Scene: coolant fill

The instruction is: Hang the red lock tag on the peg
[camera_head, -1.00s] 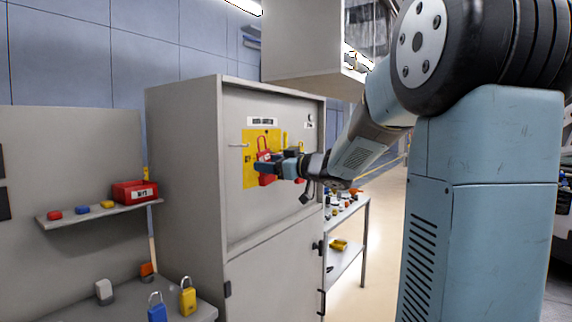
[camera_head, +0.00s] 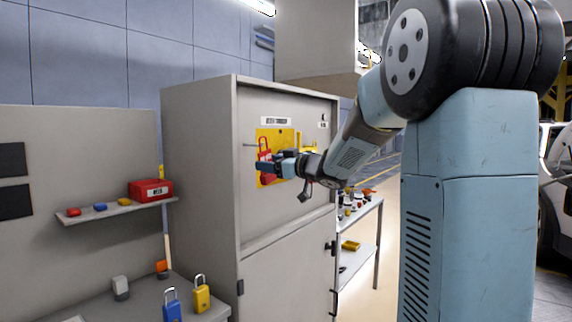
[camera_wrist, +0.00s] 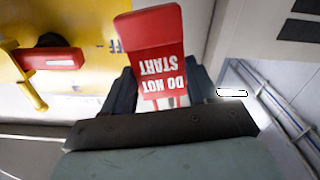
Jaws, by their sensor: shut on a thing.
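The red lock tag (camera_wrist: 152,35) reads "DO NOT START" upside down in the wrist view. My gripper (camera_wrist: 160,92) is shut on its lower part in that view, between the two dark fingers. In the head view, my gripper (camera_head: 272,168) is in front of the cabinet's yellow panel (camera_head: 263,134), and red (camera_head: 265,154) shows just above and behind the fingers. A thin grey peg (camera_head: 249,145) sticks out at the panel's upper left edge, close to the tag. I cannot tell whether the tag touches it.
The grey cabinet (camera_head: 198,170) stands around the panel. A red and yellow handle (camera_wrist: 50,60) is beside the tag in the wrist view. At left, a shelf (camera_head: 95,214) holds a red box (camera_head: 150,190); padlocks (camera_head: 201,294) stand on the bench below.

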